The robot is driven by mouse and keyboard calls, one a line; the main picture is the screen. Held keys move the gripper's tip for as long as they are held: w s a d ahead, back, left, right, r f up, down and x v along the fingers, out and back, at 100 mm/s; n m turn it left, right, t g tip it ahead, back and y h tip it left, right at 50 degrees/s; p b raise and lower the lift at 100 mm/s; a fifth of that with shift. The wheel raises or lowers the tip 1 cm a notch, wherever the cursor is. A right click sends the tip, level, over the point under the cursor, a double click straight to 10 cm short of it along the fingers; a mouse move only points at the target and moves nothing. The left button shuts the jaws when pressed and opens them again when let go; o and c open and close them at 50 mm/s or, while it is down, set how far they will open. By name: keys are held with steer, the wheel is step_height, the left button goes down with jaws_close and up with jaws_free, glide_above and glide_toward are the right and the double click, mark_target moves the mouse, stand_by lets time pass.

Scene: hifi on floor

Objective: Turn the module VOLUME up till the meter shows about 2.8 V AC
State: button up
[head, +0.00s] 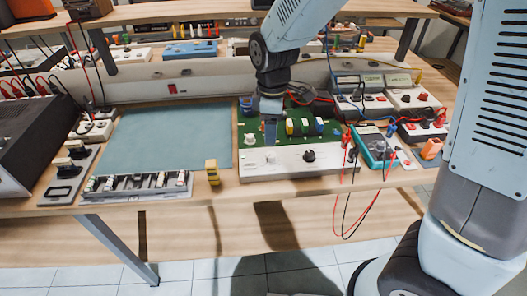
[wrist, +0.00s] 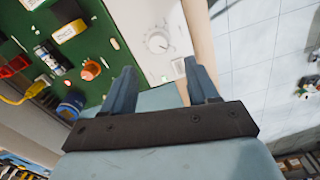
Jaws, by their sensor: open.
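The module has a green circuit board (head: 295,128) and a white front panel (head: 275,168). A black knob (head: 309,156) sits on the panel, and a pale knob (head: 250,138) is at the board's left front. In the wrist view a pale round dial (wrist: 157,42) with marks around it sits on a white panel, ahead of and between my fingertips. Its label is too small to read. My gripper (head: 270,140) is above the module's left half; in the wrist view (wrist: 159,66) it is open and empty. A teal meter (head: 378,148) lies right of the module; its reading is illegible.
Red and black leads (head: 362,205) hang over the bench's front edge near the meter. A bare green mat (head: 165,138) lies farther left. Boxes with displays (head: 352,84) stand behind right.

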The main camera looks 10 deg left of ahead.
mark_target(271, 155)
step_height(271, 155, down, 9)
stand_by(0.4)
